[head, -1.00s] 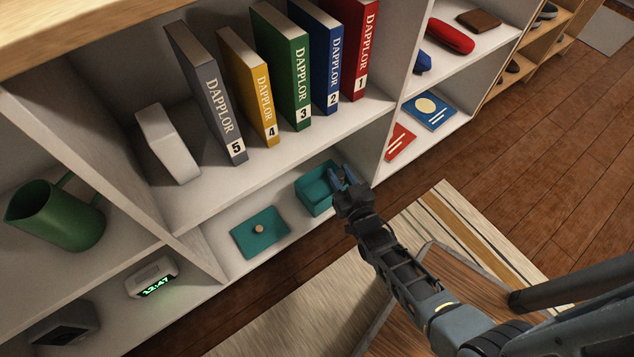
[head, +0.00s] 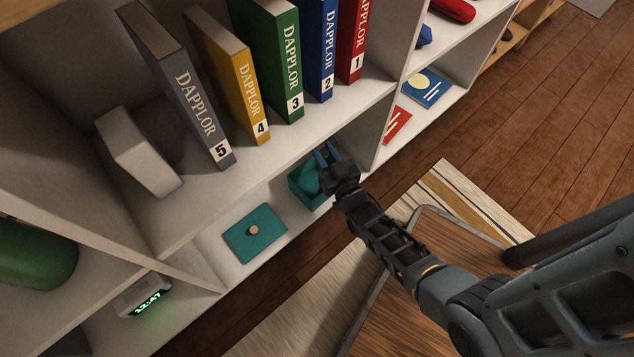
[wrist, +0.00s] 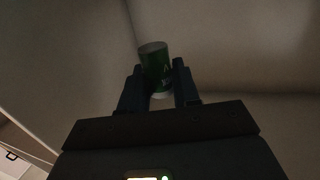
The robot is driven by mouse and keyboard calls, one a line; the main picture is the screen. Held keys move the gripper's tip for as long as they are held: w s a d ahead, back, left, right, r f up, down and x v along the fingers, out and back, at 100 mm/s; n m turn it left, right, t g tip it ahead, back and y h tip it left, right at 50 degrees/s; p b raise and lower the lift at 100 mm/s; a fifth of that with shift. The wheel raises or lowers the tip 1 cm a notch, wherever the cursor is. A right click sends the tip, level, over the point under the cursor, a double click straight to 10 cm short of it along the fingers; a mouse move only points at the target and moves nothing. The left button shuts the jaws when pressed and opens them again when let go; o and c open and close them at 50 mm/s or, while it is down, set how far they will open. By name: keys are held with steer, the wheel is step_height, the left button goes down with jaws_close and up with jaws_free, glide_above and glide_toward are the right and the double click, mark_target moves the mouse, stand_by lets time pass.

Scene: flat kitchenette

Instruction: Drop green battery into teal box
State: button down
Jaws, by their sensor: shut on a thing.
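The green battery (wrist: 156,66) is upright between the two fingers of my gripper (wrist: 158,84) in the wrist view, and the fingers are shut on it. In the head view my gripper (head: 327,155) is at the open teal box (head: 306,190) on the lower shelf, over its right part. The battery cannot be made out in the head view. The teal lid (head: 262,228) with a round wooden knob lies flat on the shelf to the left of the box. Part of the box is hidden behind my gripper.
Several numbered books (head: 270,75) and a white block (head: 138,152) stand on the shelf above. A digital clock (head: 145,296) and a green jug (head: 35,254) are at the left. An upright divider (head: 385,125) is right of the box. A wooden table (head: 405,322) stands in front.

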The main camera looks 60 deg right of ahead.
steer(key=shift+f+b, duration=0.35)
steer(key=shift+f, duration=0.45)
steer(key=c, duration=0.7)
jaws_free()
steer(key=shift+c, duration=0.2)
steer(key=p+v, duration=0.2)
steer(key=v, duration=0.5)
steer(key=shift+s+a, duration=0.25)
steer(key=shift+s, duration=0.1)
steer(key=shift+r, duration=0.1)
